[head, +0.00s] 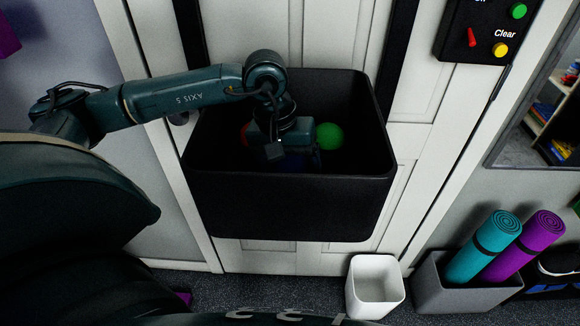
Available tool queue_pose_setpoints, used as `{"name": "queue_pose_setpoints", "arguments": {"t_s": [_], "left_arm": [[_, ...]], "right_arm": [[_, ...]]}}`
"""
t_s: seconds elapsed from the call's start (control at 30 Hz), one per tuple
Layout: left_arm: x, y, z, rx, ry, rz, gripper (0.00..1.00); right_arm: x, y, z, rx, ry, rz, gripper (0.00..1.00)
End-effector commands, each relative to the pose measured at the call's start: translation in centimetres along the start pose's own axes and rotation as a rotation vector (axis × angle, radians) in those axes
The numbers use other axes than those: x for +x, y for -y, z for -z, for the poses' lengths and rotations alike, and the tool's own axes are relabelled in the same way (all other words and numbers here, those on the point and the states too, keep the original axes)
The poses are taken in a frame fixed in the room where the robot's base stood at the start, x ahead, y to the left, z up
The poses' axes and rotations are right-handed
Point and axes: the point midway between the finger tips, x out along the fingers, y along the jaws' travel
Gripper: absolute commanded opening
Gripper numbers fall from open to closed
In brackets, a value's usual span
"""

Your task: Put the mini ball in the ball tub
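The black ball tub (290,205) hangs against the white door in the middle of the head view, open at the top. My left arm comes in from the left, and its gripper (277,148) points down inside the tub. Its fingertips are dark and partly hidden, so I cannot tell whether they are open or shut. A green ball (329,136) is in the tub just right of the gripper. A red ball (246,134) shows partly at its left. Something dark blue (294,161) shows beneath the gripper. I cannot tell which is the mini ball. My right gripper is out of view.
A small white bin (375,303) stands on the floor below the tub. A grey box (455,292) at the lower right holds a teal rolled mat (483,247) and a purple rolled mat (525,245). A black button panel (488,28) is at the upper right.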

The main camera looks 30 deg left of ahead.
Motion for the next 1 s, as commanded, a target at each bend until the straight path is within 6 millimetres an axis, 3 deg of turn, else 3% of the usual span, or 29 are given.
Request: {"name": "queue_pose_setpoints", "arguments": {"t_s": [0.1, 0.47, 1.0], "left_arm": [[0.0, 0.0, 0.0, 0.000, 0.000, 0.000, 0.90], [-0.7, -0.1, 0.0, 0.000, -0.001, 0.000, 0.90], [-10.9, -0.1, 0.1, 0.000, -0.002, -0.001, 0.90]], "right_arm": [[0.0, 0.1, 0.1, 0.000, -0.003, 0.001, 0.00], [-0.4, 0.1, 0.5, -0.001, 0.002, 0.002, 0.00], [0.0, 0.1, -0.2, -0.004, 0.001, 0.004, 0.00]]}}
